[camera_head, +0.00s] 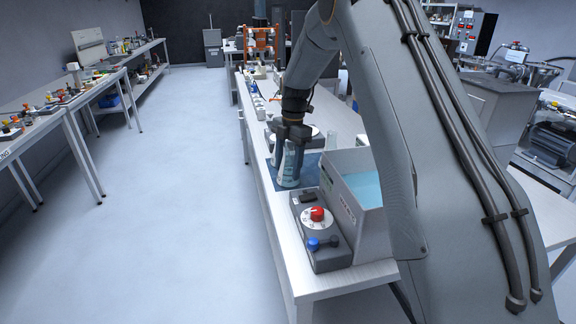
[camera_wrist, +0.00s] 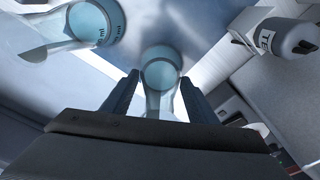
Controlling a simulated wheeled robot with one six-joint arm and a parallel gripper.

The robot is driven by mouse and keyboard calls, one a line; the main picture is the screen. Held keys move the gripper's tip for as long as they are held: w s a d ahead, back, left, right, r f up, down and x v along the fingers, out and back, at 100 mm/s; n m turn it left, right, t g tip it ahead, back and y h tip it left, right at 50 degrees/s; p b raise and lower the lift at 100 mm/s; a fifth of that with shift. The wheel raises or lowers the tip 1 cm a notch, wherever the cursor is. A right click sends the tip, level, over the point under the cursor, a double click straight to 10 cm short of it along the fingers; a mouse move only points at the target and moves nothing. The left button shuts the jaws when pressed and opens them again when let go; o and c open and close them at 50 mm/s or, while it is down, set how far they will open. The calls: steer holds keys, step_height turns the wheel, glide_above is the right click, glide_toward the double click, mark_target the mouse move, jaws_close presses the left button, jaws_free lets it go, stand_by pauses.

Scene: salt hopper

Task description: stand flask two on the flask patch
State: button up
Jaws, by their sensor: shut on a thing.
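My gripper (camera_wrist: 160,82) is shut on a clear flask (camera_wrist: 160,72) with pale blue liquid, held between the two fingers. A second similar flask (camera_wrist: 92,22) with dark marks on its side stands to the left in the wrist view, apart from the held one. In the head view my gripper (camera_head: 291,150) points down over the blue flask patch (camera_head: 312,165), with a pale blue flask (camera_head: 288,172) under it. No flask number is readable. I cannot tell whether the held flask's base touches the patch.
A grey tank with blue water (camera_head: 365,188) stands right of the patch. A control box with a red knob (camera_head: 317,213) sits in front. A grey labelled cylinder (camera_wrist: 290,38) is at the right of the wrist view. The floor left of the bench is clear.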

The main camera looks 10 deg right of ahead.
mark_target(290, 145)
steer(key=shift+f, duration=0.1)
steer(key=o, duration=1.2)
steer(key=shift+o, duration=0.2)
steer(key=r+b, duration=0.1)
steer(key=r, duration=0.3)
steer(key=d+r+b, duration=0.1)
steer(key=r, duration=0.3)
steer(key=r+b, duration=0.1)
steer(key=r, duration=0.3)
steer(key=shift+w+d+r+b, duration=0.1)
steer(key=shift+w+d+b, duration=0.05)
steer(key=shift+w+b, duration=0.25)
